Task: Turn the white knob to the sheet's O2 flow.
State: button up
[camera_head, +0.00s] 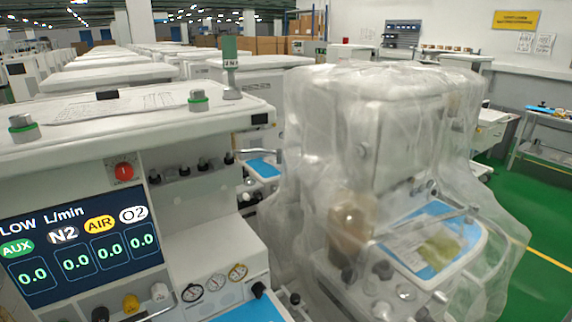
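The white knob (160,291) is at the right end of a row of knobs below the flow display, near the bottom edge. A yellow knob (131,303) and a black knob (100,314) are to its left. The flow display (82,243) labels AUX, N2, AIR and O2, and each reads 0.0. A white paper sheet (72,110) lies on the cart's top with a dark object at its far edge; its writing is too small to read. My gripper is not clearly visible in this view.
A red button (124,171) sits above the display. Several gauges (215,283) are right of the white knob. Green-ringed posts (198,100) stand on the cart top. A plastic-wrapped cart (385,150) stands close on the right; green floor (545,215) is open beyond it.

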aim_at(159, 292)
jog(key=k+l+u, duration=0.1)
jog(key=k+u, duration=0.55)
jog(key=u, duration=0.15)
jog(key=k+j+u, duration=0.1)
jog(key=k+u, duration=0.35)
jog(key=i+l, duration=0.05)
jog(key=i, duration=0.05)
